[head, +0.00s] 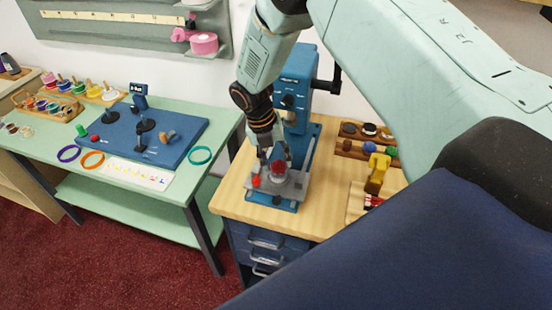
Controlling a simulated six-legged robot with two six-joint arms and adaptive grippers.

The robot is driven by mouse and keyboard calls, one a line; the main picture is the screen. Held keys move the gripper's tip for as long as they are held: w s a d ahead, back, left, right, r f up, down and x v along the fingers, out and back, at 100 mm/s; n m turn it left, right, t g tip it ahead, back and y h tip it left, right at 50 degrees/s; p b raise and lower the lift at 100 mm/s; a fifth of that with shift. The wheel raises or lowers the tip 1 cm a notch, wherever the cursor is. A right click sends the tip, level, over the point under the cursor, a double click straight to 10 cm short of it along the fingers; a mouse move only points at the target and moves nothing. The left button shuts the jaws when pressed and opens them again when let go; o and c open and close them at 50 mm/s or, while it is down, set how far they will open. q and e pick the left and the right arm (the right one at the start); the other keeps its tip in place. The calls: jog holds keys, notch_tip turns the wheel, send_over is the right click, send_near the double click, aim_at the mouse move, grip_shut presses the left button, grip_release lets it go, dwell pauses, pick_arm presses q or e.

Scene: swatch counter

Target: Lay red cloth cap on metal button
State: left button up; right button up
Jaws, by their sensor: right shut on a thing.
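My right gripper (275,158) reaches down from above at the blue press (297,95) on the wooden counter. Its fingers are closed around a small dark-red round piece, which looks like the red cloth cap (278,168). The piece is over the grey plate (292,187) at the press's base. The metal button cannot be made out; the cap and fingers may hide it. Whether the cap touches anything below it I cannot tell. My left gripper is not in view.
A small bright-red knob (256,181) is on the plate's left side. The press's black crank (328,85) juts right. Wooden trays of small parts (368,154) and a yellow tool (377,172) are to the right. A green table (125,200) with a blue board (190,125) is left.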

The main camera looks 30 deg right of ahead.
jog(key=shift+f+b, duration=0.35)
jog(key=shift+f, duration=0.25)
dwell(0.7)
jog(key=o, duration=0.7)
jog(key=v, duration=1.2)
jog(key=shift+s+f, duration=0.1)
dwell(0.3)
